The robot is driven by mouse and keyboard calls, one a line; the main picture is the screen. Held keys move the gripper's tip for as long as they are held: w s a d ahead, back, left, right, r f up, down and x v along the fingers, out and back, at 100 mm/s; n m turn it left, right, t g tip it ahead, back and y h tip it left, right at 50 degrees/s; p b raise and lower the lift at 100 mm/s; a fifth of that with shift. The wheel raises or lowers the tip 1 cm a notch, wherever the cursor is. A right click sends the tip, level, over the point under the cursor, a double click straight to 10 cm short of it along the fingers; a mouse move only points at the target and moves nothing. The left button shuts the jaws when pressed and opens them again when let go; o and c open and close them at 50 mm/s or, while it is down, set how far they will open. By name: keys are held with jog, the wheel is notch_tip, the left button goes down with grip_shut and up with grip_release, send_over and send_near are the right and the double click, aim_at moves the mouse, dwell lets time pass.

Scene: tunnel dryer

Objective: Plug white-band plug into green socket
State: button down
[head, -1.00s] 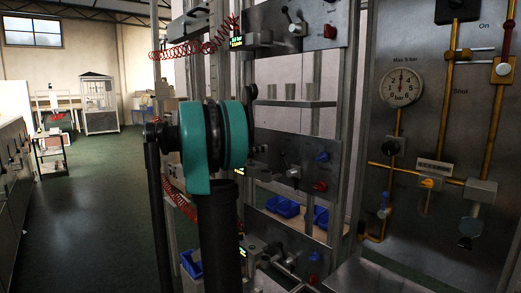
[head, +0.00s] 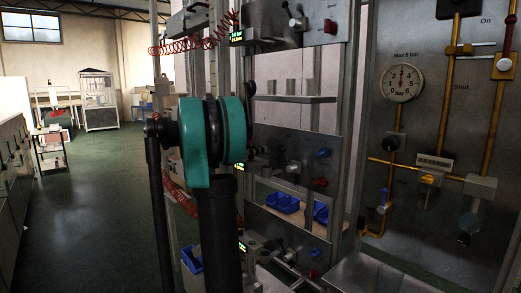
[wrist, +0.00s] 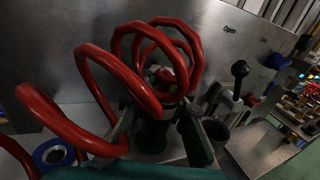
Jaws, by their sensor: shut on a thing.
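In the wrist view, my gripper (wrist: 160,128) has its two dark fingers on either side of a plug end (wrist: 165,78) that meets a thick red coiled hose (wrist: 95,85). The coils hide much of the plug, and I cannot make out its white band clearly. A dark green cylindrical part (wrist: 152,138) shows between the fingers, close to the plug; I cannot tell whether it is the green socket or whether the two touch. In the head view my gripper is hidden behind my own arm.
A blue ring-shaped fitting (wrist: 52,154) lies at lower left in the wrist view. A black-knobbed lever (wrist: 239,72) and a dark round cup (wrist: 216,130) stand right of my fingers. In the head view, a gauge panel (head: 430,130) is at right; open floor (head: 90,210) is at left.

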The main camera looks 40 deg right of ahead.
jog(key=shift+f, duration=0.3)
jog(key=c, duration=1.4)
grip_release()
jog(key=shift+o, duration=0.2)
jog(key=v, duration=1.2)
jog(key=shift+s+f, duration=0.1)
